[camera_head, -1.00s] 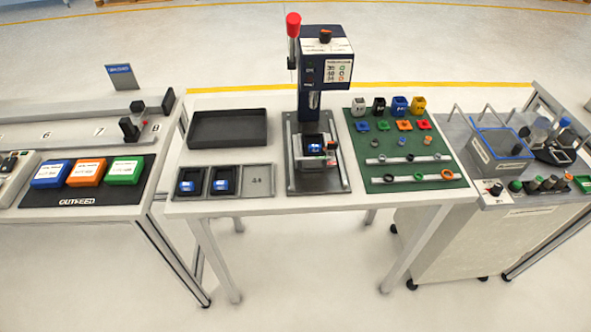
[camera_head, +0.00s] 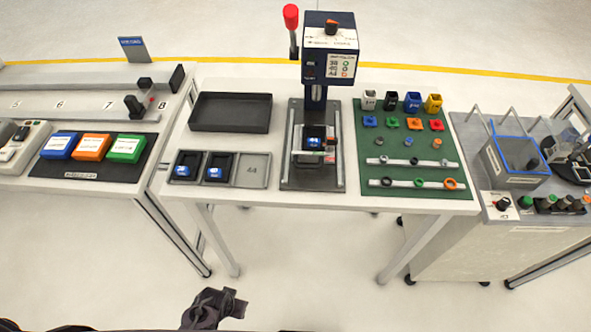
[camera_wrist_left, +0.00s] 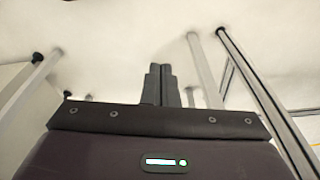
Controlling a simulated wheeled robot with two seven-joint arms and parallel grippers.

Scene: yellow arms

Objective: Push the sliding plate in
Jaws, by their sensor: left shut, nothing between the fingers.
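The press (camera_head: 328,62) with a red-knobbed lever stands at the back of the middle table. A dark block with a blue part (camera_head: 313,143) lies on the plate. How far in the plate sits is hard to tell. My left gripper (camera_head: 238,296) is low in front of the table, well apart from the press. In the left wrist view its fingers (camera_wrist_left: 161,80) are together and empty. My right gripper is not in view.
Left of the press are a black tray (camera_head: 231,127) and a three-slot tray (camera_head: 251,170) with two blue parts. Right of it is a green board (camera_head: 407,196) with several small parts. The table's front edge and legs lie between gripper and press.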

